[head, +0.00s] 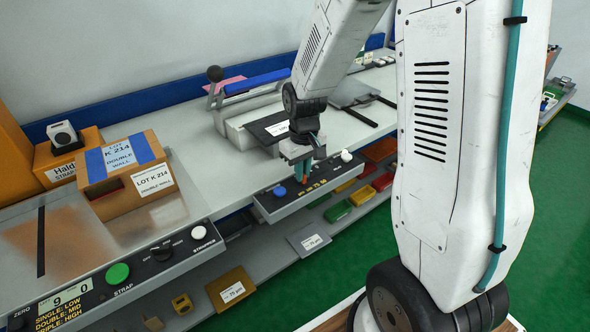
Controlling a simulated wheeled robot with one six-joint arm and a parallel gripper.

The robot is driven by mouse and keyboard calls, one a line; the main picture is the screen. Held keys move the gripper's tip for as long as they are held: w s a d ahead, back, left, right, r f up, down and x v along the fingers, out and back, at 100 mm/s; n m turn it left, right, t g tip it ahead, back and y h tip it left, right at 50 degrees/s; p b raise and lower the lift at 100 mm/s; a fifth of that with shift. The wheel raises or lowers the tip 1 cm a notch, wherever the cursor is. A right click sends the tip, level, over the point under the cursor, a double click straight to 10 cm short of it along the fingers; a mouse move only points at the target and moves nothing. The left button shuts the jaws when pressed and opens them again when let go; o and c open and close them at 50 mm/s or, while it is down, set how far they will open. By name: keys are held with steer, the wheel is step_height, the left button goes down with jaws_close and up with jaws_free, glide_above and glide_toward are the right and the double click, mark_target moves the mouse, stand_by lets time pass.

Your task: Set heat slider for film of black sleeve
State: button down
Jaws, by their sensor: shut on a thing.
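My gripper (303,169) points down over the control panel (281,207) in front of the sealer. Its fingers are shut at the panel's top face, apparently on the heat slider's knob, which they hide. The slider's setting cannot be read. A row of small yellow marks (314,185) lies just in front of the fingers. The black sleeve (268,127), with a white label too small to read, lies on the sealer behind my gripper, partly covered by my wrist.
A blue button (280,191) and a white knob (346,155) flank the gripper on the panel. A sealer with a raised blue arm (257,82) stands behind. Cardboard boxes (128,176) and the strapping machine's panel (118,274) are at left. Coloured bins (338,211) sit on the shelf below.

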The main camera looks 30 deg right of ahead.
steer(key=c, duration=1.5)
jaws_free()
steer(key=shift+a, duration=0.25)
steer(key=shift+d, duration=0.1)
steer(key=shift+r, duration=0.2)
step_height(320, 180, up, 8)
steer(key=shift+f, duration=0.25)
steer(key=shift+m+t, duration=0.6)
steer(key=shift+t, duration=0.1)
steer(key=s+a+r, duration=0.2)
steer(key=s+r, duration=0.2)
steer(key=s, duration=0.3)
steer(key=s+a+r, duration=0.2)
steer(key=s+r, duration=0.2)
steer(key=s, duration=0.4)
steer(key=s+a+r, duration=0.2)
steer(key=s+r, duration=0.2)
steer(key=s, duration=0.4)
steer(key=shift+a+r, duration=0.1)
steer(key=shift+r, duration=0.3)
